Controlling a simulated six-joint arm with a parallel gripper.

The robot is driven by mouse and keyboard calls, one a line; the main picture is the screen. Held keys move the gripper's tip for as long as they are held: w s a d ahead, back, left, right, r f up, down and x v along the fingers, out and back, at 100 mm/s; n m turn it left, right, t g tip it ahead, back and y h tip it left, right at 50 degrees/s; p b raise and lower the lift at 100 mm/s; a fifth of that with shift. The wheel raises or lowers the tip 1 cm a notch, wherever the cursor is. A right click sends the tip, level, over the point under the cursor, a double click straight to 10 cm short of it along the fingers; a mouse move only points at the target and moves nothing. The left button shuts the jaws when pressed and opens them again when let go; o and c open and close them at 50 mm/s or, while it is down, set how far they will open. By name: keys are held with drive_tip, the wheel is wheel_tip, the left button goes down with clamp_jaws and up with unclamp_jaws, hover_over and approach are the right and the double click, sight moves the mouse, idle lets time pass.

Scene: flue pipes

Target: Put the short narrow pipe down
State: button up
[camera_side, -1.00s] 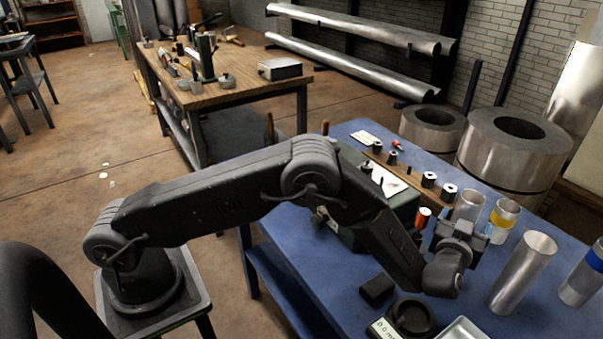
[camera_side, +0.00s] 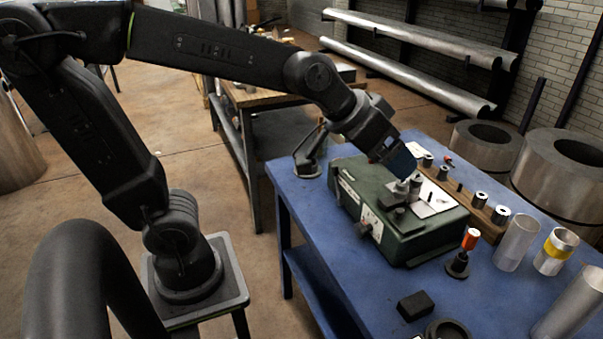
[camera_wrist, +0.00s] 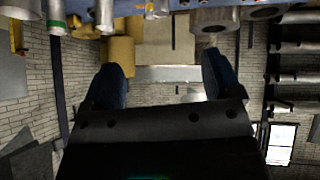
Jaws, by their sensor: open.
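Two short pipes stand upright at the right of the blue bench in the side view: a plain silver one (camera_side: 515,244) and one with a yellow band (camera_side: 556,251). A longer silver pipe (camera_side: 572,312) stands nearer, cut off by the frame edge. I cannot tell for sure which is the short narrow pipe. My gripper (camera_side: 402,163) is over the green machine, well left of the pipes, its fingertips partly hidden. In the wrist view my gripper (camera_wrist: 164,76) has its two blue fingers wide apart with nothing between them.
The green machine (camera_side: 372,217) carries a small grey fixture on top. A wooden strip (camera_side: 487,228) with several small cylinders lies behind it.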

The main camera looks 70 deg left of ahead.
drive_tip(key=s+a+f+g+y, duration=0.1)
drive_tip(key=s+a+f, duration=0.1)
drive_tip(key=s, duration=0.4)
drive_tip(key=s+a+f+g+y, duration=0.1)
drive_tip(key=s+a+f+g, duration=0.1)
drive_tip(key=s, duration=0.5)
drive_tip(key=shift+a+n, duration=0.3)
drive_tip(key=shift+a, duration=0.25)
drive_tip(key=shift+w, duration=0.1)
